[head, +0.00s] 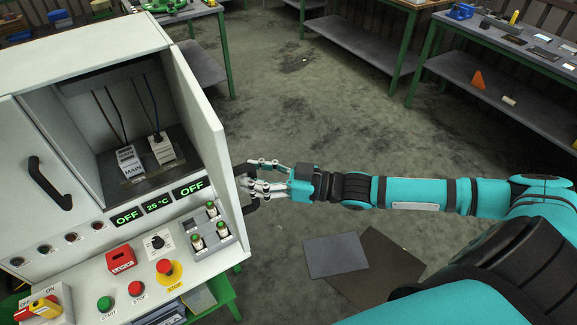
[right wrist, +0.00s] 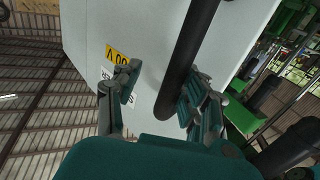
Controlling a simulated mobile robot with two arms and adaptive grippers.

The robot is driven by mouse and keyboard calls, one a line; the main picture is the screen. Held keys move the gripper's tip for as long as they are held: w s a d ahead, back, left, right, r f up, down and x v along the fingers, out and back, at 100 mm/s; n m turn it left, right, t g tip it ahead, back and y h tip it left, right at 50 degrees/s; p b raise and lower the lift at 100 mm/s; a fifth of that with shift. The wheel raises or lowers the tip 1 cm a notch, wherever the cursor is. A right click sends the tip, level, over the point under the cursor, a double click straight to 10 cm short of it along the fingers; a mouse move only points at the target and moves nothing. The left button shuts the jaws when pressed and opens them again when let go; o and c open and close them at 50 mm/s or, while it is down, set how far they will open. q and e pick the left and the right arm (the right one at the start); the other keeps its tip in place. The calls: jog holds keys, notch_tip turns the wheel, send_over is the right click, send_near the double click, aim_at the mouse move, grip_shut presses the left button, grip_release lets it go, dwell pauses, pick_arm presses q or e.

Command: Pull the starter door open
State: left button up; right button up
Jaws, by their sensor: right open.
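The starter door (head: 203,110) of the white cabinet stands swung open at the right of its compartment (head: 130,110) in the head view, seen nearly edge-on. Its black bar handle (head: 251,206) is on the outer face, partly hidden by my fingers. My right gripper (head: 254,178) is open at this handle. In the right wrist view the handle (right wrist: 189,55) passes between the spread fingers (right wrist: 158,90), closer to the right one, in front of the pale door face (right wrist: 145,45) with a yellow label. My left gripper is not in view.
A control panel with a red stop button (head: 165,266) and a green start button (head: 105,303) projects below the compartment. Another closed door with a black handle (head: 49,183) is at left. Dark plates (head: 336,255) lie on the floor. Shelved tables (head: 500,45) stand behind; floor between is free.

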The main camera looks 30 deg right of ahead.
jog(key=s+d+p, duration=0.1)
jog(key=s+d, duration=0.1)
jog(key=d, duration=0.5)
dwell(0.6)
dwell(0.4)
jog(key=v, duration=1.2)
